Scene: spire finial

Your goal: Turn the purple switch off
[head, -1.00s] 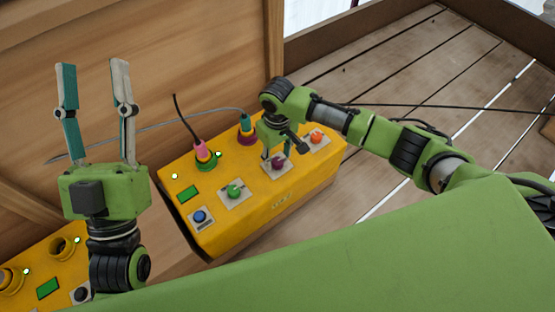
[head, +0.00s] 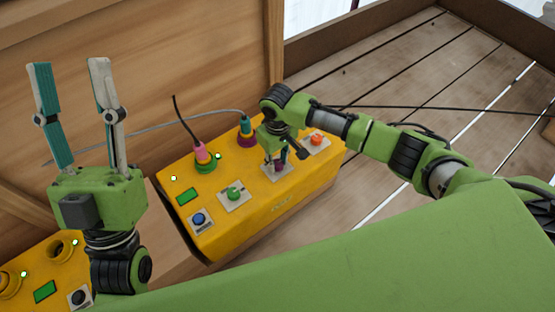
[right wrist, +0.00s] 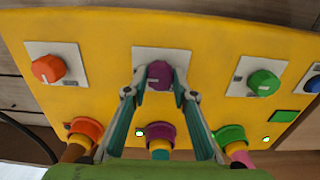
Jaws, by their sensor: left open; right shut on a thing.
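The purple switch (head: 280,168) is a round knob on a white plate on top of the yellow box (head: 270,208). In the right wrist view the purple switch (right wrist: 159,75) sits between the fingers of my right gripper (right wrist: 160,94), one on each side. In the head view my right gripper (head: 276,160) points down at the knob and partly hides it. It is shut on the knob. My left gripper (head: 72,64) is open and empty, fingers up, in front of the wooden wall at the left.
Orange (head: 317,140), green (head: 234,193) and blue (head: 199,218) switches share the box top. A pink plug (head: 201,150) and a teal plug (head: 246,125) with cables stand behind them. Another yellow box (head: 20,262) is at lower left. Plank floor lies at the right.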

